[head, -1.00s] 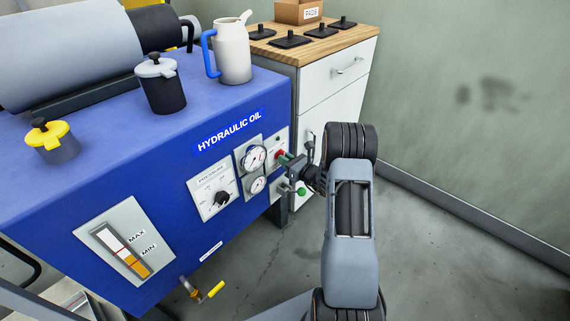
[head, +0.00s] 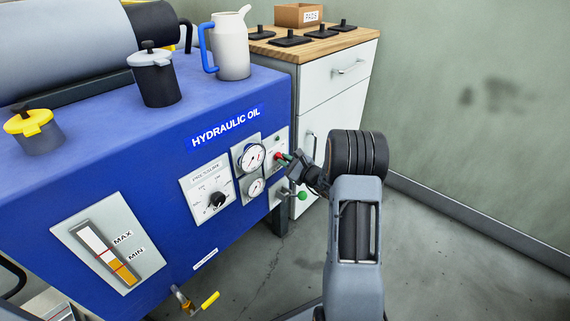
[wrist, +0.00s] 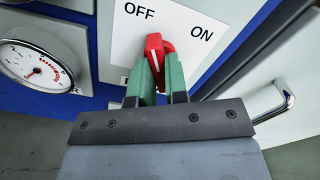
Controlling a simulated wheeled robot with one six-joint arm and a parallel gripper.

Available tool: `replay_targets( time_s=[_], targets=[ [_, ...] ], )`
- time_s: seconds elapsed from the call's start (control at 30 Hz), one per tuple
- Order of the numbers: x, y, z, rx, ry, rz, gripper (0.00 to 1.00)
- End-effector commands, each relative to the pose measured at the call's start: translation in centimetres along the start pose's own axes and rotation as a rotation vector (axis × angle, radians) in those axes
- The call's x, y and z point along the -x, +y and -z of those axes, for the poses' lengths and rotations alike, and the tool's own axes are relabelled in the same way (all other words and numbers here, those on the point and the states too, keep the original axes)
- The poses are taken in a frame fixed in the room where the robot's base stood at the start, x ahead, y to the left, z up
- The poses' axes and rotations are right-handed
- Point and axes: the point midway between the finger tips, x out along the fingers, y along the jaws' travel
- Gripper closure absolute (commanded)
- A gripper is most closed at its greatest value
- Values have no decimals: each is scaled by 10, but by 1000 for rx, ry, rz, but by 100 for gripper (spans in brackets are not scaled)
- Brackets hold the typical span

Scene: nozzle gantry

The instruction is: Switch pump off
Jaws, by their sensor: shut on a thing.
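The pump switch is a red rotary knob (wrist: 154,55) on a white plate (wrist: 180,28) marked OFF at left and ON at right. My gripper (wrist: 160,75) has green fingers shut on the red knob, one on each side. My wrist partly covers the plate there.
Two gauges (head: 252,158) and a pressure dial (head: 217,199) sit left of the switch. A green-knobbed lever (head: 302,196) is just below my gripper. A white drawer cabinet (head: 335,90) stands behind. Floor at right is clear.

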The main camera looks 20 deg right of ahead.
Motion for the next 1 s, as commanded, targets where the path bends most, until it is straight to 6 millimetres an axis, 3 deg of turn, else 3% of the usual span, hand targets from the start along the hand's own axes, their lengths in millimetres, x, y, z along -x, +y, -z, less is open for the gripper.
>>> replay_targets(
  time_s=[0.47, 0.5, 0.73, 1.0],
  targets=[
    [0, 0, -1, 17, -1, -1, 100],
    [0, 0, -1, 17, -2, -1, 84],
    [0, 0, 0, 15, -1, 0, 62],
    [2, 0, 0, 13, 0, 0, 61]
  ],
)
